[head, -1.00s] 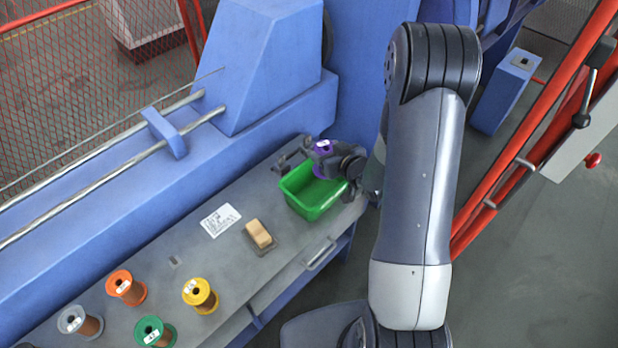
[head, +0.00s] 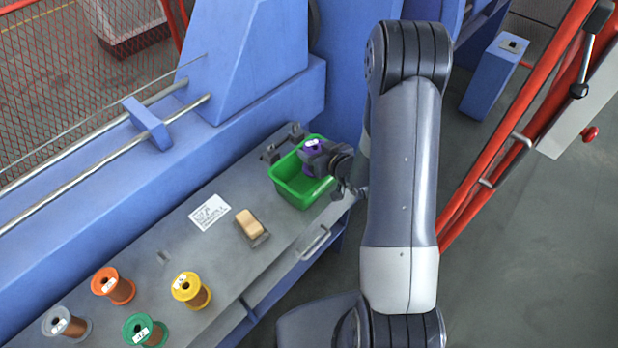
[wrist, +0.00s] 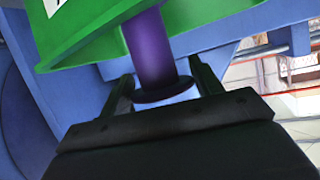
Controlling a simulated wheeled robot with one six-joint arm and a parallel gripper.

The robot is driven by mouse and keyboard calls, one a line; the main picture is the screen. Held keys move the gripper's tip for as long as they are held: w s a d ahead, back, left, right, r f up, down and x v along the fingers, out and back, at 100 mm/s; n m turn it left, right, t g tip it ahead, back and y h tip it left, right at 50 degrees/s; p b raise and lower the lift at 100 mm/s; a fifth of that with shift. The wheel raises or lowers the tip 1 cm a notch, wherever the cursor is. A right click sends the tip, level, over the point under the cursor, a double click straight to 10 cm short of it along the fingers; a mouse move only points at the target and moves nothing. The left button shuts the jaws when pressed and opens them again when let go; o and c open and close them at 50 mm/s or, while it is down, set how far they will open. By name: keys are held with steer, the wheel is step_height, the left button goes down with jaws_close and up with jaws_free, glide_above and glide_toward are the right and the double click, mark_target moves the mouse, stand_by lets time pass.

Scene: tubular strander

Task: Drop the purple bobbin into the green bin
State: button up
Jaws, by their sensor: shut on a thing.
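The purple bobbin (head: 313,146) is held by my gripper (head: 322,158) at the upper right part of the green bin (head: 290,190), over its opening. In the wrist view the purple bobbin (wrist: 150,50) stands between the two dark fingers of my gripper (wrist: 163,88), with its dark flange near them. The green bin (wrist: 80,35) fills the upper part of that view, behind the bobbin. In the head view my gripper hides part of the bin's right side. I cannot tell how far the bobbin's lower end reaches into the bin.
A tan block (head: 250,224) and a white label (head: 210,212) lie before the bin. Dark brackets (head: 283,145) sit behind it.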

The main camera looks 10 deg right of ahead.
steer(key=o, duration=1.1)
steer(key=shift+c, duration=0.2)
steer(key=shift+s, duration=0.1)
steer(key=b+v, duration=0.1)
steer(key=v, duration=0.9)
steer(key=shift+s+d+r, duration=0.15)
steer(key=shift+s+r, duration=0.05)
steer(key=shift+s, duration=0.1)
steer(key=p+x, duration=0.1)
steer(key=x, duration=1)
steer(key=shift+s+r+p, duration=0.1)
steer(key=shift+r+p, duration=1.3)
steer(key=shift+r, duration=1.05)
